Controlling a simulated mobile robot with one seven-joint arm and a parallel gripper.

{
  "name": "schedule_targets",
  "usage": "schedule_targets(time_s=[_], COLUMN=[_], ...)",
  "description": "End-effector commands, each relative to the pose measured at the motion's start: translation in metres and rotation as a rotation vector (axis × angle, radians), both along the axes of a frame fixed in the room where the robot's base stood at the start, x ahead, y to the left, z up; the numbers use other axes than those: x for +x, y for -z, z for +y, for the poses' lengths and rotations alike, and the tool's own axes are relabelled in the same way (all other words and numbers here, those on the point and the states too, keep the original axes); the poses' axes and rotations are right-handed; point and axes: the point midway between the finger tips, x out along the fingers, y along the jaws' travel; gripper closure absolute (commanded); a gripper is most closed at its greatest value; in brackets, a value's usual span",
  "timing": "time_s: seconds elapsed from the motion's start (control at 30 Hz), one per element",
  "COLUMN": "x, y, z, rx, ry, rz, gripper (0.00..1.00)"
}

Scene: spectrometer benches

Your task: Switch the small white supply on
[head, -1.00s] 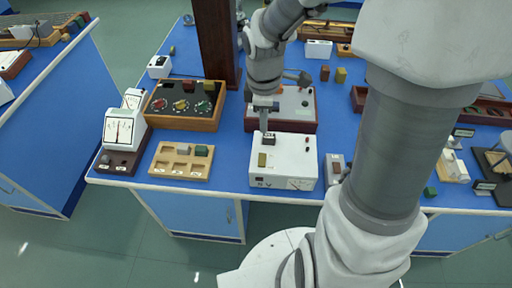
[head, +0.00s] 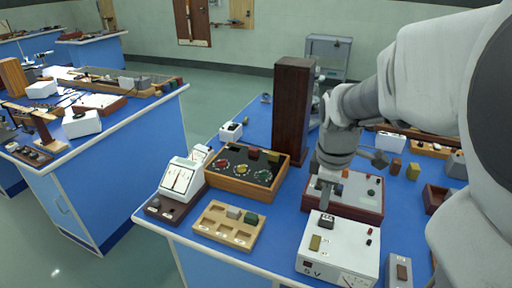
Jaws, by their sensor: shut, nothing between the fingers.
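My gripper (head: 325,205) is shut and empty, pointing down just above or at the back of the switch. I cannot tell whether it touches. Which way the switch is tipped is too small to tell.
A wooden tray (head: 213,233) and a dark box with coloured knobs (head: 226,184) lie to the left. A red-brown framed panel (head: 347,206) is directly behind the supply. A dark column (head: 291,115) rises behind. A grey block (head: 398,270) stands close on the right.

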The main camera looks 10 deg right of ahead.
Motion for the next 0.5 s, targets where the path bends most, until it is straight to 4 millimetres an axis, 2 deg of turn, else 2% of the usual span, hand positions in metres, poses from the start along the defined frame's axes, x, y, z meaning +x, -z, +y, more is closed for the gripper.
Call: schedule_targets(time_s=[0.33, 0.5], x=[0.000, 0.002], y=[0.002, 0.022], z=[0.000, -0.002], rx=[0.000, 0.001], ry=[0.000, 0.000], rz=[0.000, 0.003], gripper=[1.00, 1.00])
